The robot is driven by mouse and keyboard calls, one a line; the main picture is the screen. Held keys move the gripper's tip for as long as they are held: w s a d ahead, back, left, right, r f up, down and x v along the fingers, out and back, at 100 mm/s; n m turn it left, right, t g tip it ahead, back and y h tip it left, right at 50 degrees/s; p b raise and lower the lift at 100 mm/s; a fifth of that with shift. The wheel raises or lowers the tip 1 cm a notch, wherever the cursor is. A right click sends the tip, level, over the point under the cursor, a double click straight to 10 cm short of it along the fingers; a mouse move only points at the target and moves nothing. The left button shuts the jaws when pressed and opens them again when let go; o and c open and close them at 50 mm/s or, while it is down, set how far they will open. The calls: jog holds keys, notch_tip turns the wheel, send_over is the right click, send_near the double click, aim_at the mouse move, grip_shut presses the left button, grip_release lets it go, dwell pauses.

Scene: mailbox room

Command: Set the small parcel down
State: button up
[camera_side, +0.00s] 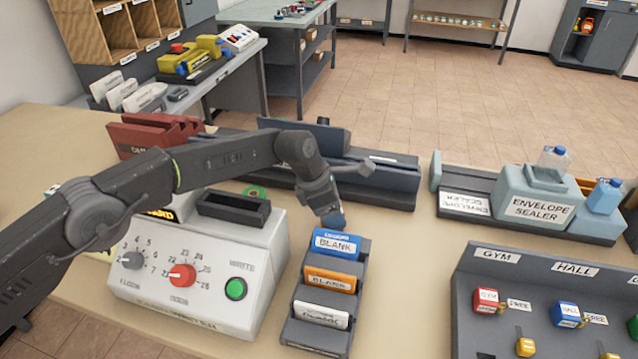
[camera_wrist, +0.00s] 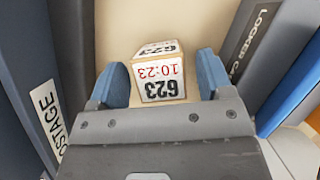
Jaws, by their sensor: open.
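The small parcel (camera_wrist: 158,75) is a little tan box with white labels reading "623" and a red "10:23". In the wrist view it sits between the two blue fingers of my open gripper (camera_wrist: 162,77), with a visible gap on each side. It appears to be on the tan surface (camera_wrist: 190,20) below. In the side view my gripper (camera_side: 335,217) points down just behind the rack of blank cards (camera_side: 361,296). I cannot make out the parcel there; it seems hidden behind the rack and fingers.
A grey dial box (camera_side: 190,300) with a green button stands left of the rack. A dark long unit (camera_side: 385,190) lies behind my gripper. The envelope sealer (camera_side: 540,205) and a key panel (camera_side: 560,280) are at right. Bare table shows between the rack and the key panel.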

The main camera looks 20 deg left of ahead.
jog(key=v, duration=1)
jog(key=shift+r, duration=0.1)
jog(key=s+a+r+m+t, duration=0.1)
jog(key=s+a+r+m, duration=0.25)
jog(key=a+r, duration=0.5)
jog(key=s+a+r+m+y, duration=0.1)
jog(key=s+a+r+m, duration=0.2)
jog(key=s, duration=0.4)
jog(key=s+a+r+m+t+y, duration=0.1)
jog(key=s+a+r+m, duration=0.1)
jog(key=s+a+m, duration=0.3)
jog(key=s+a+r+m+t, duration=0.1)
jog(key=s+a+r+m, duration=0.2)
jog(key=s+a, duration=0.5)
jog(key=shift+s+a+r+m+y, duration=0.3)
jog(key=shift+s+m+y, duration=0.15)
jog(key=shift+m, duration=0.4)
jog(key=shift+o, duration=0.4)
jog(key=s+a+f+m, duration=0.2)
jog(key=s+m, duration=0.1)
jog(key=s, duration=0.2)
jog(key=s+a+f+m+y, duration=0.1)
jog(key=s+a+f+m, duration=0.1)
jog(key=s, duration=0.4)
jog(key=shift+a+f+m+t, duration=0.2)
jog(key=shift+f+m+t, duration=0.2)
jog(key=shift+f+m, duration=0.3)
jog(key=shift+s+f, duration=0.1)
jog(key=shift+s, duration=0.05)
